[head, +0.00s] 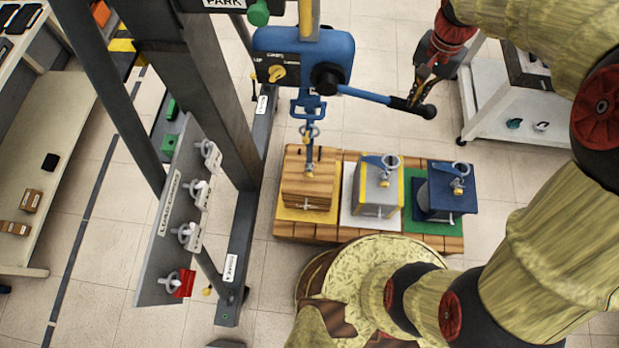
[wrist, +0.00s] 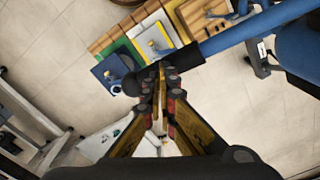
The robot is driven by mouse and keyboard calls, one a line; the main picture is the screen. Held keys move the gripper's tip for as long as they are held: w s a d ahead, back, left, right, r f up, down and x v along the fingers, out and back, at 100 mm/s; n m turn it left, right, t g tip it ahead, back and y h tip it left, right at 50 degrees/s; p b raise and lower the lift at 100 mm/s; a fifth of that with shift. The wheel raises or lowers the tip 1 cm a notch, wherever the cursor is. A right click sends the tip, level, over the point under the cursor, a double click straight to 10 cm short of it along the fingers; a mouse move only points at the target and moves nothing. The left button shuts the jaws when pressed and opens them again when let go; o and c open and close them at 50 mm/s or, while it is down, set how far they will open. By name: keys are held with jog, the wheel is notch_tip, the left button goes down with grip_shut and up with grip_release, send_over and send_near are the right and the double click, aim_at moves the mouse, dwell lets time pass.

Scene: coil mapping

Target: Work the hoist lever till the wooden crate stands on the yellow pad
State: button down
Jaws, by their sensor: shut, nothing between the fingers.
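The wooden crate (head: 309,183) is upright over the yellow pad (head: 292,214), under the hoist hook (head: 308,133); whether its base touches the pad is hard to tell. The blue hoist (head: 303,56) has a blue lever (head: 365,95) that points right and ends in a black knob (head: 424,110). My gripper (head: 417,98) is shut and empty, with its fingertips right beside the lever's knob end. In the wrist view the closed fingertips (wrist: 161,88) are next to the lever (wrist: 235,37) and its knob (wrist: 136,83); contact is unclear.
A grey load (head: 376,191) stands on the white pad and a dark blue load (head: 445,192) on the green pad, right of the crate. A steel post and a sloping lockout panel (head: 183,215) stand left. A white cart (head: 505,108) is right of my gripper.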

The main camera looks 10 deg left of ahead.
jog(key=shift+s+a+f+b, duration=0.1)
jog(key=shift+a+f+b, duration=0.1)
jog(key=shift+f+b, duration=0.7)
jog(key=r+p, duration=0.2)
jog(key=r, duration=0.1)
jog(key=r+p, duration=0.5)
jog(key=shift+d+r, duration=0.3)
notch_tip(320, 180, up, 10)
jog(key=a+p, duration=0.2)
jog(key=p, duration=0.4)
jog(key=shift+p, duration=0.3)
notch_tip(320, 180, down, 7)
jog(key=d+b, duration=0.1)
jog(key=b, duration=0.3)
jog(key=shift+f, duration=0.2)
jog(key=shift+f+b, duration=0.1)
jog(key=shift+b, duration=0.2)
